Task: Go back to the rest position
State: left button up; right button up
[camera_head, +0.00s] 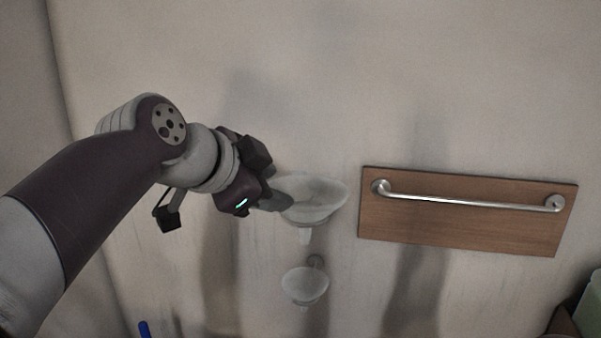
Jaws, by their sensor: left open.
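My left arm comes in from the left edge in the head view, raised in front of a pale wall. My left gripper (284,192) points right, with its fingers in front of a translucent funnel-shaped cup (322,192). The gripper is open, and its fingers overlap the left side of this cup in the picture. I cannot tell whether they touch it. A smaller translucent funnel (305,285) is lower, beside a small round mount on the wall. My right gripper is not in view.
A wooden board (450,230) with a metal bar (465,203) is on the wall at the right. A greenish object (590,305) shows at the lower right corner. A small blue thing (145,329) is at the bottom left. The wall above is clear.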

pick_arm(q)
jog(key=s+a+f+n+g+y, duration=0.1)
jog(key=a+f+n+g+y, duration=0.3)
jog(key=f, duration=0.8)
jog(key=a+f+n+t, duration=0.1)
jog(key=a+f+n, duration=0.1)
jog(key=f+n, duration=0.75)
jog(key=s+a+f+g+y, duration=0.1)
jog(key=s+a+f+g, duration=0.1)
jog(key=s+f, duration=0.5)
jog(key=s+a+f+g, duration=0.3)
jog(key=s+f, duration=0.4)
jog(key=f, duration=0.5)
jog(key=shift+a+f+y, duration=0.25)
jog(key=shift+a+y, duration=0.15)
jog(key=shift+a, duration=0.05)
jog(key=shift+n, duration=0.25)
